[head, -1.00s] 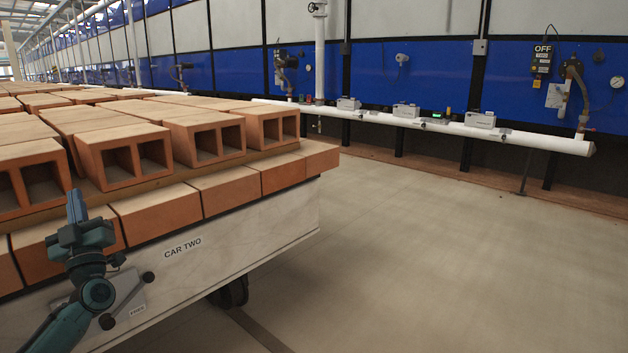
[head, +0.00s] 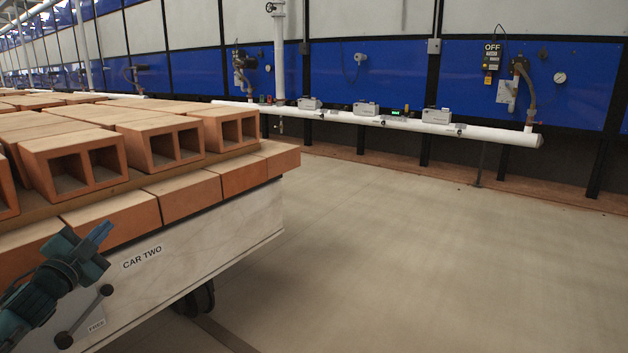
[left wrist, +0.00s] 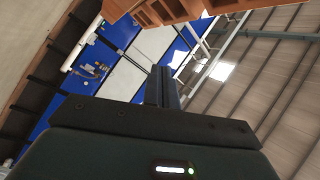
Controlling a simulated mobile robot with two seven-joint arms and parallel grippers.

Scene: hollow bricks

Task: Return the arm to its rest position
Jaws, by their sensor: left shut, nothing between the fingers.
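My left gripper (head: 99,235) is in the lower left of the head view, in front of the side of the cart marked CAR TWO (head: 215,230). Its fingers are shut with nothing between them and point up and to the right. In the left wrist view the closed fingers (left wrist: 161,88) stand in the middle, with bricks (left wrist: 170,10) beyond them at the top. Hollow bricks (head: 160,148) lie in rows on the cart, above a lower course of bricks (head: 190,198). My right gripper is in neither view.
A white pipe (head: 480,132) with grey boxes runs along the blue wall (head: 390,75) at the back. A wheel (head: 197,300) shows under the cart. A handle bar (head: 85,316) is on the cart's side near my left arm. The floor (head: 400,260) to the right is clear.

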